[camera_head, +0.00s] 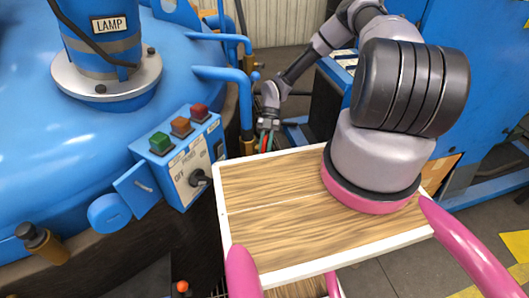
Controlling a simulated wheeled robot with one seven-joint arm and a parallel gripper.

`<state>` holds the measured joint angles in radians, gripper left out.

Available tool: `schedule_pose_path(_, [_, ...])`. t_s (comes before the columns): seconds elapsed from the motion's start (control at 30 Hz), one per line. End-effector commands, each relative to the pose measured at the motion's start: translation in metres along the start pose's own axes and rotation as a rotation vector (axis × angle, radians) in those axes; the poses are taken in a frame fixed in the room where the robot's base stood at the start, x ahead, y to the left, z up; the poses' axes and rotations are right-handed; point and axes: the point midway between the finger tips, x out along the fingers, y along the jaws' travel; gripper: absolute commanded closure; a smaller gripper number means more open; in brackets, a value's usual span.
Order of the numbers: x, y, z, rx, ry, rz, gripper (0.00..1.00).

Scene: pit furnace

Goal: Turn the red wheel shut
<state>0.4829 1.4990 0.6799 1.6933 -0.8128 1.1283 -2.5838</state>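No red wheel can be made out for certain in the head view. My gripper (267,138) is small and far off, at the end of my arm, beside the blue pipes and their brass-coloured lower ends. Small red and green patches show at its fingertips. I cannot tell whether they belong to the fingers or to something behind them. Whether the fingers are open or hold anything is too small to tell.
A large blue vessel (60,170) with a LAMP fitting (105,55) fills the left. A blue control box (185,155) carries green, orange and red buttons and a black knob. Blue pipes (243,90) stand close left of my gripper. Blue cabinets (485,70) stand at right.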

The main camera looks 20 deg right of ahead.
Motion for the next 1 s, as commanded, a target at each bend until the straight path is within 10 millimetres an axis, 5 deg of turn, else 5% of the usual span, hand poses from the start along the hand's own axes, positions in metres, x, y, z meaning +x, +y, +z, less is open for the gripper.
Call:
schedule_pose_path(0.77, [-0.0017, 0.0005, -0.0006, 0.000, 0.114, 0.002, 1.00])
schedule_pose_path(0.8, [-0.0017, 0.0005, -0.0006, 0.000, 0.114, 0.002, 0.65])
schedule_pose_path(0.83, [-0.0016, 0.0005, -0.0007, 0.000, 0.114, 0.001, 0.53])
schedule_pose_path(1.0, [-0.0013, 0.0003, -0.0009, 0.000, 0.115, 0.001, 0.50])
